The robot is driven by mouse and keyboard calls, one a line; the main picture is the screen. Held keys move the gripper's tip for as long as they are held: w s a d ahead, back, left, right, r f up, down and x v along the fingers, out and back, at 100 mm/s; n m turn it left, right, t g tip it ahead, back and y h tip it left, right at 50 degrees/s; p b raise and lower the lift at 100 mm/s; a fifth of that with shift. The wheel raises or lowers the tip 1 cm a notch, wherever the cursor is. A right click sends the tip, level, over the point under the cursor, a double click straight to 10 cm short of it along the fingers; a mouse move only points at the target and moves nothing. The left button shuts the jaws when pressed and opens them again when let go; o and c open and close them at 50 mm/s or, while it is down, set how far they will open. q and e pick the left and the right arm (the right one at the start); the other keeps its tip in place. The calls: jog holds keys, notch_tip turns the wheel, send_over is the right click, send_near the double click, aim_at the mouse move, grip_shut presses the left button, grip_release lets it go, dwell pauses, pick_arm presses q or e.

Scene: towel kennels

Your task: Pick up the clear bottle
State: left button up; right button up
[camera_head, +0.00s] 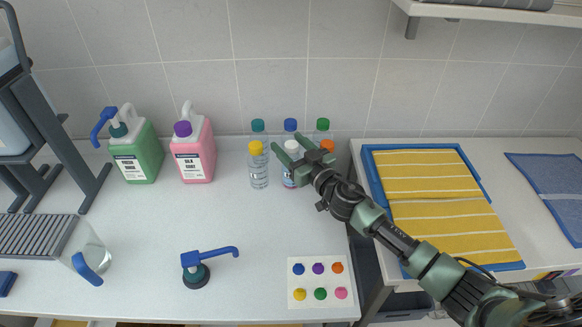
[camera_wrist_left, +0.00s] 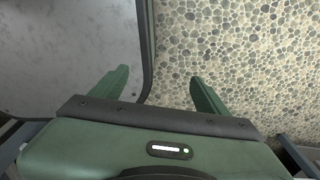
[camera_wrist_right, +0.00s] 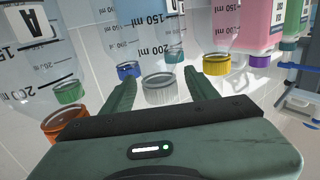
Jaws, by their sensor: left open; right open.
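My right gripper (camera_head: 292,147) is open over the front row of clear bottles. Its fingers stand on either side of a bottle with a whitish cap (camera_head: 291,145). In the right wrist view that cap (camera_wrist_right: 160,88) lies between the open fingertips (camera_wrist_right: 157,80); whether they touch it, I cannot tell. A clear bottle with a yellow cap (camera_head: 258,170) stands just left, and one with an orange cap (camera_head: 327,145) just right, partly hidden by the gripper. Behind are bottles with teal (camera_head: 257,126), blue (camera_head: 290,125) and green (camera_head: 322,124) caps. My left gripper (camera_wrist_left: 159,75) is open and empty.
A green jug (camera_head: 140,150) and a pink jug (camera_head: 195,155) stand left. A blue pump head (camera_head: 197,268) and a card with coloured dots (camera_head: 298,302) lie in front. A blue tray (camera_head: 368,165) with yellow towels is right. The counter's middle is clear.

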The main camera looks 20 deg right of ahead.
jog(key=shift+x, duration=1.25)
grip_shut()
pick_arm(q)
jog(key=shift+w, duration=0.8)
jog(key=shift+s, duration=0.1)
